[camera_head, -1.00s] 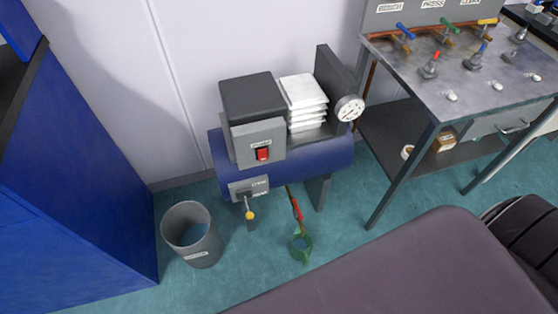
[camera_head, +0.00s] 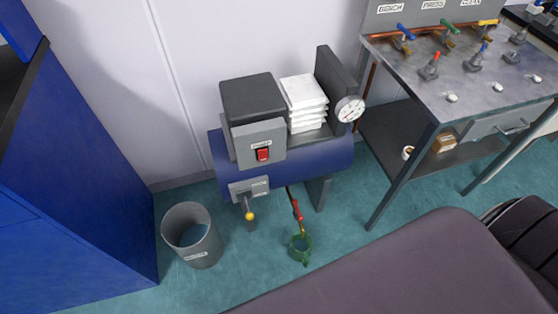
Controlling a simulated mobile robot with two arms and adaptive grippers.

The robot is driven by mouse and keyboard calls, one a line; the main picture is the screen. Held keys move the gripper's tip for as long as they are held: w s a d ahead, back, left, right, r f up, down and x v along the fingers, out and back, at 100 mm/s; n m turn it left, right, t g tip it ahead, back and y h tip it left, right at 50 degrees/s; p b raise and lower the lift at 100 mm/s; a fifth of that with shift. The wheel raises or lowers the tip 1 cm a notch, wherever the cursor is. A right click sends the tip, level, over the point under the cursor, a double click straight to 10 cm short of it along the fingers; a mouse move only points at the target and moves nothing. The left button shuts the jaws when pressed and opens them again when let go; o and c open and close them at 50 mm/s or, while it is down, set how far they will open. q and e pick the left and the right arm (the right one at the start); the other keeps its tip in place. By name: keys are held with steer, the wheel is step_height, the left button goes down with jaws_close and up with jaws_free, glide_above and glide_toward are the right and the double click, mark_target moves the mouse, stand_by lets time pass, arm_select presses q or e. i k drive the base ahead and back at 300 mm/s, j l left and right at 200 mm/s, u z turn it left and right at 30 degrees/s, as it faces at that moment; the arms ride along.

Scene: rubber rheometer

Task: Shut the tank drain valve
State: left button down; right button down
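A blue horizontal tank (camera_head: 330,160) stands on dark legs near the wall. The plate's words are too small to read. Neither of my grippers is in view.
A grey bin (camera_head: 192,235) stands left of the tank, by a blue cabinet (camera_head: 75,180). A steel bench (camera_head: 465,85) with taps is at right. A dark brownish surface (camera_head: 410,265) fills the lower right. Open teal floor (camera_head: 240,275) lies in front of the tank.

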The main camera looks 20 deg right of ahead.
mark_target(295, 201)
steer(key=z, duration=1)
